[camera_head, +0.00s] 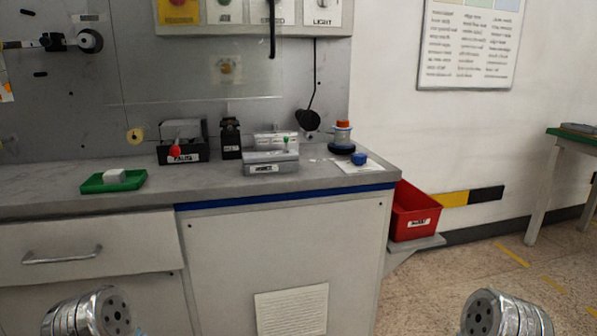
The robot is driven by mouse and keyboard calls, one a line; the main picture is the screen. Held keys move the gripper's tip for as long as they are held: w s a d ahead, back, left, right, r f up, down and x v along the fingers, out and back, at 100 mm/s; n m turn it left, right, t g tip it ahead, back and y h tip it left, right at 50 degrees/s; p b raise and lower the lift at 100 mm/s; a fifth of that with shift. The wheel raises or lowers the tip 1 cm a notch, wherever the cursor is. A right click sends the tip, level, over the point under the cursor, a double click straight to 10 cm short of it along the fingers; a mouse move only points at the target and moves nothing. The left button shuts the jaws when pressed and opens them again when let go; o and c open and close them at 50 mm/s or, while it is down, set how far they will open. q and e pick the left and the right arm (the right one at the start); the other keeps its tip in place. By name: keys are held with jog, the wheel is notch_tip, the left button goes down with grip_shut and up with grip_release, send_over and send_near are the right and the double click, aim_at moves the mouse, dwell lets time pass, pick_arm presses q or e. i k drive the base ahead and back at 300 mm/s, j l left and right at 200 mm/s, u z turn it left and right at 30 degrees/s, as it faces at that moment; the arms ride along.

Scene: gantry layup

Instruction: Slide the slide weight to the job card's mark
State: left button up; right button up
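I cannot tell for sure which thing is the slide weight. A grey block-like device (270,168) with a label and a small green-tipped pin stands on the bench. Rounded metal ends of my two arms show at the bottom left and bottom right. No gripper fingers show in this view.
The grey bench top (220,180) holds a green tray (95,187) with a white block, a black labelled box (182,156) with a red knob, and a blue knob (359,158) on a white sheet. A red bin (413,212) sits beyond the bench's right end.

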aim_at(51, 41)
jog(key=u, duration=1.3)
